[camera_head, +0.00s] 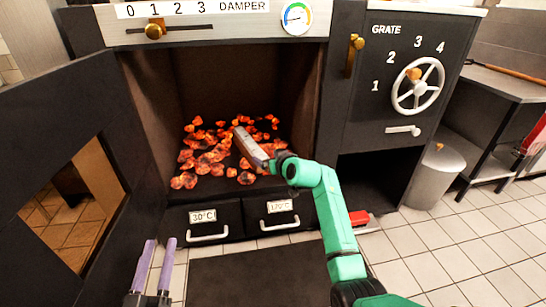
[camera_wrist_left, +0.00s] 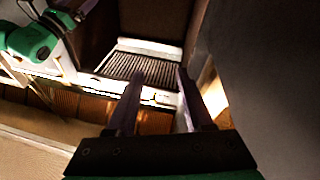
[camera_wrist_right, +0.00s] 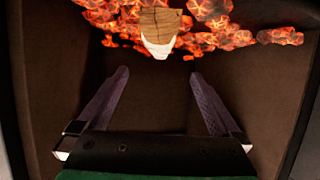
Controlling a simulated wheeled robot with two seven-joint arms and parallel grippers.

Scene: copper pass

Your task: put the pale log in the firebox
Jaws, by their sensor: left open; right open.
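The pale log (camera_head: 249,146) lies inside the open firebox (camera_head: 219,80), among glowing coals (camera_head: 207,158), with its near end towards the opening. In the right wrist view the log (camera_wrist_right: 160,24) shows a brown side and a whitish near end, ahead of my right fingertips. My right gripper (camera_wrist_right: 159,73) is open and empty, with clear space between its fingers and the log. In the head view its wrist hides part of the near side of the log. My left gripper (camera_head: 160,242) is open and empty, low in front of the firebox.
The firebox door (camera_head: 62,140) stands open on the left. Two drawers, marked 30°C (camera_head: 205,220) and 170°C (camera_head: 272,212), are shut below the opening. A grate handwheel (camera_head: 417,88) and a metal bin (camera_head: 437,172) are on the right.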

